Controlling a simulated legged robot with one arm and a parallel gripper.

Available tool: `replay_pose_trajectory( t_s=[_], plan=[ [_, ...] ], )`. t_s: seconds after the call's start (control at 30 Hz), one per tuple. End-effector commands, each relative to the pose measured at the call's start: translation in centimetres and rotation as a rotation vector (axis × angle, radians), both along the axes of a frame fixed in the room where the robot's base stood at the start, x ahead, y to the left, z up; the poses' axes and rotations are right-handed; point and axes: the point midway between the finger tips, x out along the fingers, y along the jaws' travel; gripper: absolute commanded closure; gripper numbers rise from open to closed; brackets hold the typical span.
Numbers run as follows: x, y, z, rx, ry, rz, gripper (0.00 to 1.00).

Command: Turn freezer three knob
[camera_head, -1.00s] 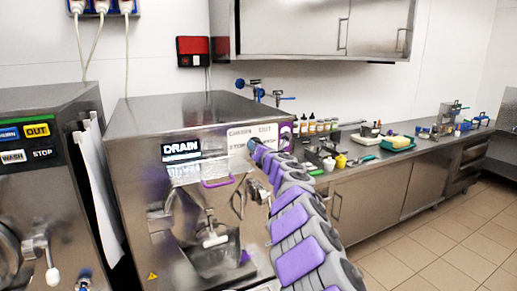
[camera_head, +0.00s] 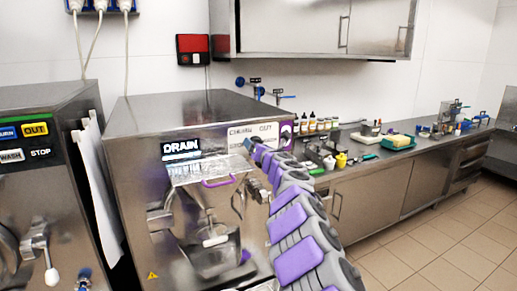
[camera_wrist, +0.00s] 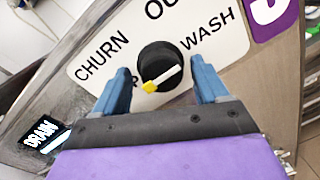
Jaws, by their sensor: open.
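The black round knob (camera_wrist: 165,62) sits on a white label plate in the wrist view. A bar marker crosses its face, with a yellow end at lower left and a white part toward upper right. The plate reads CHURN, OUT partly cut off, and WASH; another label is mostly hidden. My gripper (camera_wrist: 158,66) has its two blue fingers open, one on each side of the knob; contact cannot be told. In the head view my gripper (camera_head: 252,149) is at the front panel of the middle freezer (camera_head: 190,115), and the knob is hidden there.
A purple handle (camera_head: 218,182) lies below the panel. Another freezer (camera_head: 40,150) stands at left. A cluttered counter (camera_head: 370,178) runs along the right, with open tiled floor before it.

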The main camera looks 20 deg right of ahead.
Motion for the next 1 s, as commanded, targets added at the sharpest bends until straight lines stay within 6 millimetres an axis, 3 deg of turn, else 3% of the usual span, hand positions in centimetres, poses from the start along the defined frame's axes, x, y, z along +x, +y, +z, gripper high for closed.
replay_pose_trajectory(
  t_s=[0.37,1.0],
  plan=[
    [-1.5,0.0,-0.1,0.0,0.007,-0.002,0.27],
    [-7.8,0.5,0.0,-0.003,0.003,-0.001,0.27]
  ],
)
